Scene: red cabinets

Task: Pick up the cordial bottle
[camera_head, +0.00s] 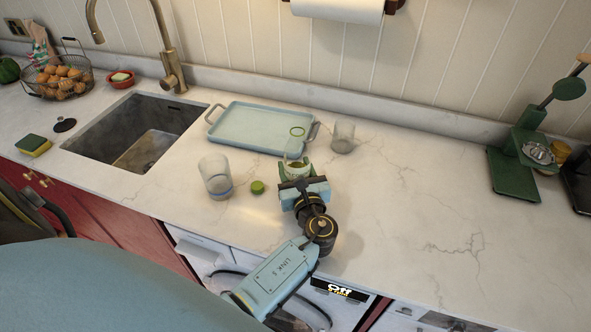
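A pale, see-through vessel with a green ring at its top (294,151), which looks like the cordial bottle, stands roughly upright just in front of the blue tray's right end. My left gripper (295,170) is at its lower part, coming in from the lower left. Its green fingertips are apart, one at each side of the bottle's base. I cannot tell whether they touch it, or whether the bottle rests on the counter. The gripper body hides the near side of the base. My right gripper is not in view.
A blue tray (262,126) lies behind the bottle. A glass (343,137) is close at right; another glass (214,178) and a small green object (257,187) are at left. A sink (110,122) is further left, a green stand (520,160) far right. The right-hand counter is clear.

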